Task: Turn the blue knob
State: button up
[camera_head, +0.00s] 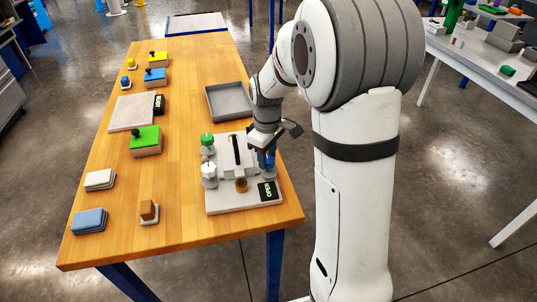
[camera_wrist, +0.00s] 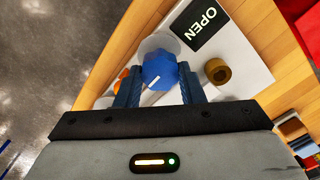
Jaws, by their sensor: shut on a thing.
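The blue knob (camera_wrist: 160,71) is a faceted knob with a white line on its top, on a grey round base on the light panel. My gripper (camera_wrist: 160,88) is shut on it, with one blue finger on each side in the wrist view. In the head view my gripper (camera_head: 266,160) is at the right side of the panel (camera_head: 218,203), and it mostly hides the knob. The white line on the knob points toward the lower left in the wrist view.
The panel also bears a green knob (camera_head: 207,140), a white knob (camera_head: 209,169), a brown ring (camera_head: 241,185) and an OPEN label (camera_head: 268,191). A grey tray (camera_head: 228,100) lies behind it. Wooden table (camera_head: 185,200) is free left of the panel.

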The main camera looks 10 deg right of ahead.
aim_at(268, 159)
jog(key=o, duration=1)
jog(key=shift+s, duration=0.1)
notch_tip(268, 159, up, 7)
jog(key=shift+f, duration=0.1)
jog(key=shift+r, duration=0.5)
jog(key=shift+s+r, duration=0.1)
jog(key=shift+s, duration=0.05)
jog(key=s+r+m+t, duration=0.1)
jog(key=s+m, duration=0.7)
jog(key=s, duration=1.2)
jog(key=shift+s+d+m+t, duration=0.3)
jog(key=shift+t, duration=0.6)
